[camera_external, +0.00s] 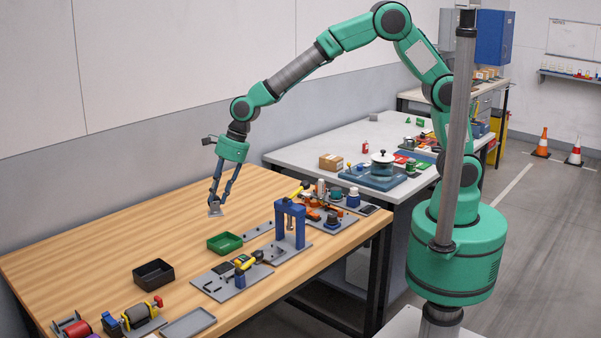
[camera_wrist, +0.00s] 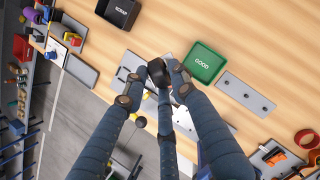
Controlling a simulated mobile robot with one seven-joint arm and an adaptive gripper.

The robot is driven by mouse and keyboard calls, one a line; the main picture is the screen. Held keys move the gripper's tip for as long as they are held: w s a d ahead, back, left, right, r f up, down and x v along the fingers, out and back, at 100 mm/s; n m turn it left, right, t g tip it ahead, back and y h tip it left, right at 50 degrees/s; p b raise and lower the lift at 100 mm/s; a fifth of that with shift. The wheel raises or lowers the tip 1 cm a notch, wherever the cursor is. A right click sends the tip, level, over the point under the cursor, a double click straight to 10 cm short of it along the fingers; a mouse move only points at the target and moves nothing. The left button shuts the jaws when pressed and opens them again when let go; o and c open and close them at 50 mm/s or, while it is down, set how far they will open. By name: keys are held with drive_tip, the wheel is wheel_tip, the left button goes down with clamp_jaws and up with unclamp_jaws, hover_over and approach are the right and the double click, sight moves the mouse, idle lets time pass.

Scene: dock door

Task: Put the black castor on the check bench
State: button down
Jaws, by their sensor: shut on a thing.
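My gripper (camera_external: 217,196) hangs over the wooden bench (camera_external: 90,235), fingers pointing down. In the wrist view my gripper (camera_wrist: 157,85) is shut on the black castor (camera_wrist: 157,71), which sits between the fingertips. In the external view the castor (camera_external: 215,210) is small, with a greyish plate-like part showing below the fingers; its wheel is hard to make out. It appears held clear of the wooden top. A second bench with a pale top (camera_external: 310,145) stands behind to the right. No label shows which one is the check bench.
A green tray marked GOOD (camera_wrist: 204,63) and a black tray marked SCRAP (camera_wrist: 118,11) stand on the wooden bench. A blue press-like fixture (camera_external: 291,222) and several tools line its front edge. The wooden top is bare toward the wall.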

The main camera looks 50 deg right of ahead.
drive_tip(key=w+d+m+t+h+p, duration=0.1)
drive_tip(key=w+d+m, duration=0.1)
drive_tip(key=w+d, duration=1.25)
drive_tip(key=w+d+m+t+p, duration=0.1)
drive_tip(key=w+d+m+p, duration=0.15)
drive_tip(key=w+d, duration=1.2)
drive_tip(key=w+d+m+h, duration=0.1)
drive_tip(key=w+d+m, duration=0.15)
drive_tip(key=d, duration=1.15)
drive_tip(key=w+d+m, duration=0.1)
drive_tip(key=w+d, duration=0.2)
drive_tip(key=d, duration=1.1)
drive_tip(key=s+d+m+h+p, duration=0.1)
drive_tip(key=s+d+m, duration=0.1)
drive_tip(key=d, duration=1.9)
drive_tip(key=s+d+m+h+p, duration=0.1)
drive_tip(key=s+d+m+p, duration=0.15)
drive_tip(key=d, duration=1.85)
drive_tip(key=shift+n+t, duration=0.35)
drive_tip(key=shift+t, duration=0.05)
drive_tip(key=shift+s+a+f+b, duration=0.1)
drive_tip(key=shift+a+f+b, duration=0.1)
drive_tip(key=shift+f, duration=1.25)
drive_tip(key=shift+s+a+f+b, duration=0.1)
drive_tip(key=shift+a+f+b, duration=0.05)
drive_tip(key=shift+f, duration=1.25)
wheel_tip(320, 180, down, 6)
drive_tip(key=shift+b, duration=0.3)
